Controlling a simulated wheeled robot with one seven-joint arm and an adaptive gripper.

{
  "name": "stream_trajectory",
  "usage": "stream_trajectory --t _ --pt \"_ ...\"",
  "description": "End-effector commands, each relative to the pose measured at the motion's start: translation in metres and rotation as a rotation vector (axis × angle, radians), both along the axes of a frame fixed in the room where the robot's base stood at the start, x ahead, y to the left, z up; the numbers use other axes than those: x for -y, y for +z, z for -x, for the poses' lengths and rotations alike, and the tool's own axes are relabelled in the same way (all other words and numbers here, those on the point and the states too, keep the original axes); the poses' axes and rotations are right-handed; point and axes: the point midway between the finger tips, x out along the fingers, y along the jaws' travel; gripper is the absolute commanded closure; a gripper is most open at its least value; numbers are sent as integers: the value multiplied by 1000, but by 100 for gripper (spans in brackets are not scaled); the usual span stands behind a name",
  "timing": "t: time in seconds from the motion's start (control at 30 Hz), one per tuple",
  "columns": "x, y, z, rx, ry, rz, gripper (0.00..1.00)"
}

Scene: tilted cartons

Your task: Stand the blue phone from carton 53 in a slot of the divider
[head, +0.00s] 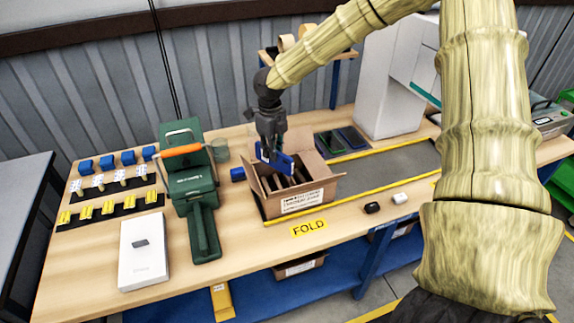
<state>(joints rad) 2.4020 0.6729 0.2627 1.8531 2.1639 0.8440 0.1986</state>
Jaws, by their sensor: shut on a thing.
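My gripper (271,155) points down over the open cardboard carton (312,196) at the middle of the table. It is shut on the blue phone (284,164), which is held tilted at the carton's back left rim. The phone's lower edge is close to the carton's opening; I cannot tell if it touches anything. Inside the carton, a dark divider (288,181) shows several narrow slots running front to back. The carton's flaps are open. A printed label is on its front, but I cannot read a number there.
A green press with an orange handle (181,150) stands left of the carton. A small blue block (238,174) sits between them. Flat dark green (329,143) and dark blue (353,138) items lie behind right. A white box (144,250) lies front left. The grey mat (395,160) is largely clear.

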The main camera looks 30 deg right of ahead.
Motion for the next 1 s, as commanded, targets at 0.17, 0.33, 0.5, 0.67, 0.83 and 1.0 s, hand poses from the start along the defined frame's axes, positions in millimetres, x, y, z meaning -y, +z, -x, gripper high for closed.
stream_trajectory --t 0.17,0.33,0.5,0.67,0.83,1.0 --pt "24 -41 3 0 -272 4 100" --pt "40 -63 4 7 -446 8 100" --pt "48 -80 6 10 -533 9 100" --pt "50 -84 6 11 -553 9 100" --pt "50 -89 6 12 -552 9 100" --pt "50 -96 6 12 -551 9 100"
